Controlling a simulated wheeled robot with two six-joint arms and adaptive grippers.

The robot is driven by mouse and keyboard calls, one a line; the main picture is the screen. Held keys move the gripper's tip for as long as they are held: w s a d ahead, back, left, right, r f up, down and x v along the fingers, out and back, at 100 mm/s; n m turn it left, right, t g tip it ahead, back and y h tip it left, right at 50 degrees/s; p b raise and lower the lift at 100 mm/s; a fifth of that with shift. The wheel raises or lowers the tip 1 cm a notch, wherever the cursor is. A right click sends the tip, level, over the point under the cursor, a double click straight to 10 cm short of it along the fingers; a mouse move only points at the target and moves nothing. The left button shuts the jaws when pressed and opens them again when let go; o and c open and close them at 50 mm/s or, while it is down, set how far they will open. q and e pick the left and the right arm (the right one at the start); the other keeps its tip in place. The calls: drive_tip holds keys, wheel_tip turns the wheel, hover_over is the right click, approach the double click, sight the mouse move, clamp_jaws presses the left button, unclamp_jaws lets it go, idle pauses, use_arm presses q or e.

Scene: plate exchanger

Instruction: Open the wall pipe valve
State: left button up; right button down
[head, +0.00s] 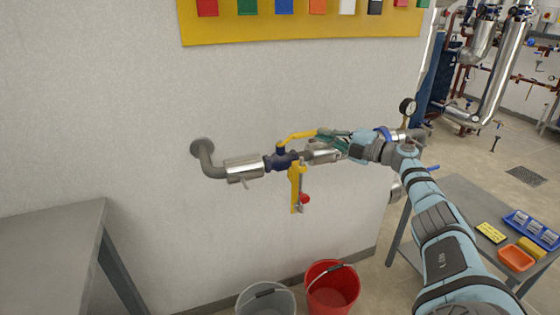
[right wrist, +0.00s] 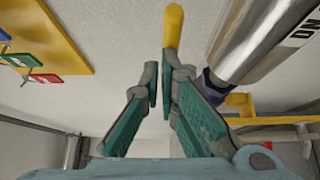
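The wall pipe (head: 243,168) comes out of the wall and runs to the right; its blue valve body (head: 283,160) carries a yellow lever handle (head: 300,136) that points right, roughly along the pipe. My right gripper (head: 332,143) is at the handle's right end. In the right wrist view its fingertips (right wrist: 160,82) are close together, with a narrow empty-looking gap. The handle (right wrist: 173,28) shows just past the right fingertip, which hides part of it; I cannot tell whether they touch. My left gripper is not in view.
A yellow piece with a red knob (head: 305,198) hangs below the valve. A gauge (head: 407,107) stands to the right. A grey bucket (head: 265,299) and a red bucket (head: 332,287) are on the floor. Tables stand left (head: 48,235) and right (head: 455,200). A yellow tag board (head: 300,30) hangs above.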

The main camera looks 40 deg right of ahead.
drive_tip(key=shift+d+r, duration=0.1)
drive_tip(key=shift+r, duration=0.1)
wheel_tip(320, 180, up, 10)
drive_tip(key=shift+f, duration=0.15)
idle(0.6)
